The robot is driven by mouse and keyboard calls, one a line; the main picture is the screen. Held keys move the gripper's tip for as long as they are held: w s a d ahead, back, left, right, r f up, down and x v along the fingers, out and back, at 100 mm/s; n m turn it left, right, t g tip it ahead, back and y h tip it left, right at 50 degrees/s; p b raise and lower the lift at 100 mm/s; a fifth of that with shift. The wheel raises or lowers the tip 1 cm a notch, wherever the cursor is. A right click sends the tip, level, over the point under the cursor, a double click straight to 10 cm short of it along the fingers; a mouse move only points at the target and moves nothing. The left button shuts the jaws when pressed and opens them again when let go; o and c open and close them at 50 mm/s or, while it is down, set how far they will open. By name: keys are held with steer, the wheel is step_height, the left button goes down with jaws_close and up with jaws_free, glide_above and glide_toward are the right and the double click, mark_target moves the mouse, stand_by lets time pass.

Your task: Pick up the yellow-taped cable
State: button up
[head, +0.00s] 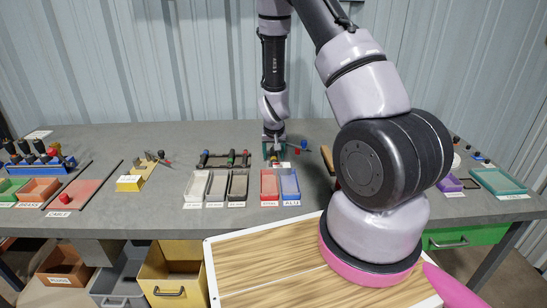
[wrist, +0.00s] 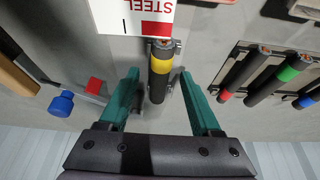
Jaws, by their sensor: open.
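The yellow-taped cable (wrist: 161,66) is a short black piece with a yellow band and a coppery cut end. In the wrist view it lies between the two teal fingers of my gripper (wrist: 159,76), just below the STEEL label (wrist: 135,17). Small metal holder parts show beside it. The fingers are open, one on each side, with a visible gap to the cable. In the head view my gripper (head: 273,151) is down at the worktable behind the red bin (head: 269,184); the cable is hard to make out there.
A rack with several taped cables (wrist: 265,75) stands at the right in the wrist view. A blue knob (wrist: 61,103), a red block (wrist: 94,86) and a wooden piece (wrist: 17,76) lie at the left. In the head view, the blue bin (head: 289,184) adjoins the red one.

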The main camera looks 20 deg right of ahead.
jaws_close()
